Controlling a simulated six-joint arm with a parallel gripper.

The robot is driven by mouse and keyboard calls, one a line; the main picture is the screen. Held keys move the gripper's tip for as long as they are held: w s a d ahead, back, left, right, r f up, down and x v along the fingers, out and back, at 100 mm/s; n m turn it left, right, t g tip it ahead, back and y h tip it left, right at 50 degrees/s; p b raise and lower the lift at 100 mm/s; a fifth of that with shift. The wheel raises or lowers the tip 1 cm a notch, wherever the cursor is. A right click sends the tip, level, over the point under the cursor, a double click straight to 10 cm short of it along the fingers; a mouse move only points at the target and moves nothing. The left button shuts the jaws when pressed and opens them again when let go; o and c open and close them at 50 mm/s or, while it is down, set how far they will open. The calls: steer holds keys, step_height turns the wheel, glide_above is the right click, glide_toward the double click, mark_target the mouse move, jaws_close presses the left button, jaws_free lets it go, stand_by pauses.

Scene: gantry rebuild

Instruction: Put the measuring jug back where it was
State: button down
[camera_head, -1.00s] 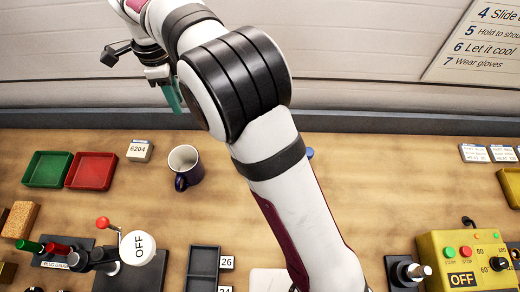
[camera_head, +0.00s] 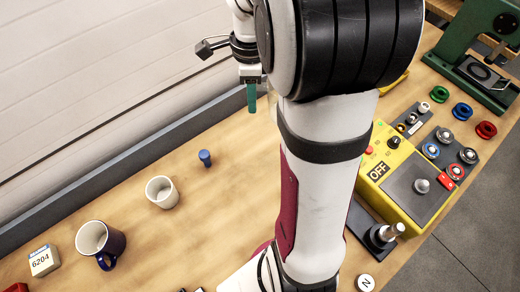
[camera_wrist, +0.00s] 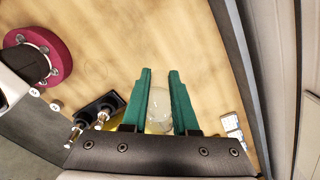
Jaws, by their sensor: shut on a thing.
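My gripper (camera_head: 251,96) is in the upper middle of the head view, high by the back wall, with its green fingers pointing down. In the wrist view my gripper (camera_wrist: 160,95) has its two green fingers on either side of a clear, glassy object, which looks like the measuring jug (camera_wrist: 159,106). The fingers are shut on it. Only a pale, see-through part of it shows, and its handle and markings cannot be made out. In the head view I cannot make out the jug at the fingers.
A yellow control box (camera_head: 385,205) and a green press (camera_head: 480,50) are at right. Bare tabletop (camera_head: 228,200) lies left of my arm.

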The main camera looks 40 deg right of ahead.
steer(key=shift+m, duration=0.7)
steer(key=s+d, duration=0.2)
steer(key=s, duration=0.1)
steer(key=s+d, duration=0.1)
steer(key=s, duration=0.1)
steer(key=shift+d+f, duration=0.2)
steer(key=shift+d, duration=0.2)
steer(key=shift+s+f, duration=0.2)
steer(key=shift+f, duration=0.15)
step_height(320, 180, down, 4)
steer(key=shift+f, duration=0.1)
steer(key=shift+w+a+f, duration=1.25)
steer(key=shift+w+f, duration=0.25)
steer(key=shift+f, duration=0.35)
steer(key=shift+w+a+f, duration=1.3)
steer(key=shift+w+f, duration=0.2)
steer(key=shift+f, duration=0.4)
steer(key=shift+w+a+f, duration=1.25)
steer(key=shift+w+f, duration=0.25)
steer(key=shift+f, duration=0.35)
steer(key=shift+f, duration=0.1)
steer(key=c, duration=0.7)
jaws_free()
